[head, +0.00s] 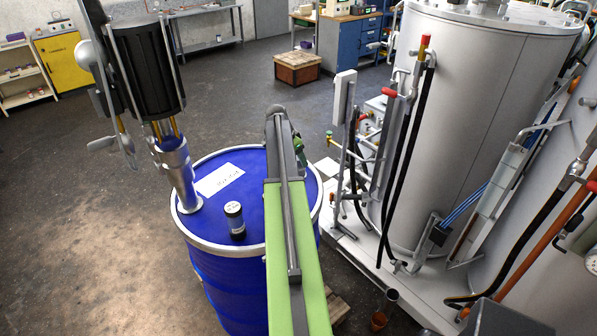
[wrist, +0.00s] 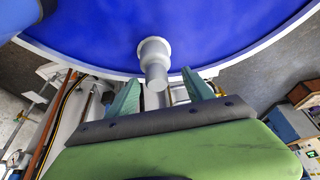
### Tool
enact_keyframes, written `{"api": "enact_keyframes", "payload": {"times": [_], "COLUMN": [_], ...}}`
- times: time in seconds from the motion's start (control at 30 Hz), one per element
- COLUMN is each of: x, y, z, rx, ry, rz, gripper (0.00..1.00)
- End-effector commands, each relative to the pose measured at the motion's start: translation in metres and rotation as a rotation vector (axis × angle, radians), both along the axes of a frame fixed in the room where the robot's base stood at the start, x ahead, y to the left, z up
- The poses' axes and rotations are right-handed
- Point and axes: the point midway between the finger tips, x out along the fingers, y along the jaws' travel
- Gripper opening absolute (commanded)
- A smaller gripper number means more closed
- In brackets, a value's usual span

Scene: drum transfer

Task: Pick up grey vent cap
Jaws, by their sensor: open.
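The grey vent cap (wrist: 154,58) shows in the wrist view as a pale stepped knob on the lid of the blue drum (wrist: 90,30), close to the rim. My gripper (wrist: 160,88) is open, with one green finger to the left of the cap and one to the right. The cap's near end lies between the fingers in the picture, with a visible gap on each side; I cannot tell the depth. In the head view my gripper (head: 300,150) is over the far right part of the drum (head: 228,290), and my arm hides the cap.
A grey pump fitting (head: 178,175) rises from the drum's left side. A dark jar (head: 234,220) and a white label (head: 219,180) are on the lid, left of my arm. A large grey tank (head: 470,120) with pipes and hoses stands to the right. The floor at left is clear.

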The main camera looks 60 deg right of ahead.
Motion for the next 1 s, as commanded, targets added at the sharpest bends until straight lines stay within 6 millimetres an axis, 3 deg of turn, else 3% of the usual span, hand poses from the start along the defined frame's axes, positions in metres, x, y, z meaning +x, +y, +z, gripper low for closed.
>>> {"api": "enact_keyframes", "payload": {"times": [0.03,0.2,0.47,0.9,1.0], "x": [-0.003,-0.009,-0.010,-0.009,-0.009], "y": [-0.003,-0.013,-0.014,-0.014,-0.014], "z": [-0.015,-0.041,-0.039,-0.039,-0.039], "rx": [0.000,0.000,0.000,0.000,0.000], "ry": [0.000,0.000,-0.001,-0.001,-0.001], "rz": [-0.001,-0.001,0.000,0.001,0.001], "gripper": [0.60,0.60,0.60,0.03,0.03]}}
